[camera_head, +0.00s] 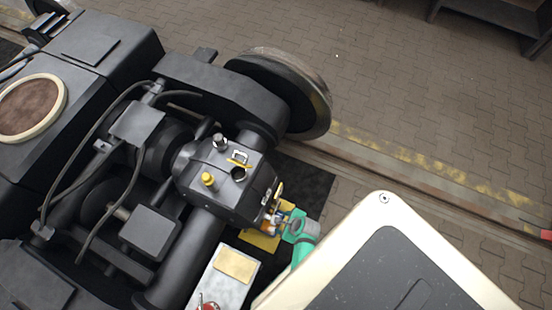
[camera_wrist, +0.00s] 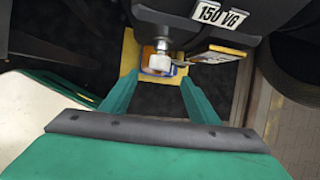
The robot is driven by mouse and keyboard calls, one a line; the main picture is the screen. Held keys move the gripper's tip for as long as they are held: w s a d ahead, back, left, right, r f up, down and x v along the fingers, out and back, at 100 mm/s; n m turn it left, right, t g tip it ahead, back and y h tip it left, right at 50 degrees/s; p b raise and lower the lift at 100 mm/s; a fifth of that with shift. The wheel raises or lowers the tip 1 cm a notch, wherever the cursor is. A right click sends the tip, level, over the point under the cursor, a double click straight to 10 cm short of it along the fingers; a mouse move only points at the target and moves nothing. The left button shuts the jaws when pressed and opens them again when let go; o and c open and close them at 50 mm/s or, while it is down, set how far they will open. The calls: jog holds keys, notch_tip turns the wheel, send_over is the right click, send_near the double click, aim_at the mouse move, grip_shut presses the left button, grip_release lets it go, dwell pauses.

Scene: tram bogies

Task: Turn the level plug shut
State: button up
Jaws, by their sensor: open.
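The gearbox housing (camera_head: 225,185) is a dark block on the bogie axle. In the wrist view a pale metal plug with a round head (camera_wrist: 157,62), seemingly the level plug, sticks out below the housing's face. My green gripper (camera_wrist: 160,88) is open, its two fingers on either side of the line to the plug, which lies just beyond the fingertips and apart from them. In the head view my gripper (camera_head: 286,218) is at the housing's lower right side; the plug is not clear there. A yellow-edged tag (camera_wrist: 215,53) sits right beside the plug.
A yellow tray (camera_wrist: 129,50) lies below the plug, with something blue and orange behind it. A pale tray (camera_head: 215,290) holds a yellow cloth and a red item. A wheel (camera_head: 290,90) stands behind.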

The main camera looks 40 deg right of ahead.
jog(key=x, duration=1)
jog(key=shift+f, duration=0.15)
jog(key=c, duration=1)
